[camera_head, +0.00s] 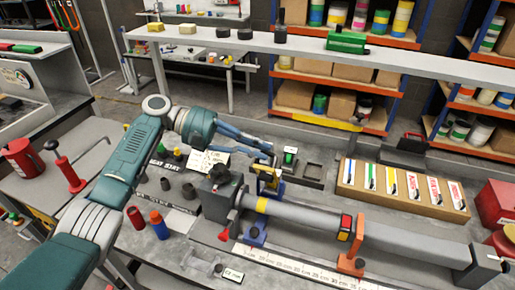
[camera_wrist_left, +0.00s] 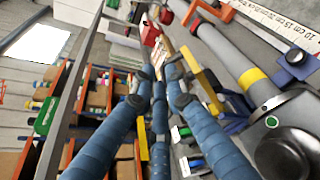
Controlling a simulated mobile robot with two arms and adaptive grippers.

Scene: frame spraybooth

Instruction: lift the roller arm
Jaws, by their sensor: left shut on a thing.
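A short yellow upright piece (camera_head: 268,180), which looks to be the roller arm, stands behind the grey tube on the bench, with blue parts around it. In the left wrist view, a yellow bar (camera_wrist_left: 207,72) lies beside the right-hand finger. My left gripper (camera_head: 272,155) reaches in from the left with its blue fingers closed at the top of the yellow piece. Its fingers also show in the left wrist view (camera_wrist_left: 158,75), close together at the tips. The exact contact is partly hidden by the fingers. My right gripper is not in view.
A long grey tube (camera_head: 300,217) with a yellow band rests on blue and orange stands (camera_head: 352,263) in front. A wooden box of cards (camera_head: 402,190) stands to the right. A raised shelf (camera_head: 290,48) runs behind.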

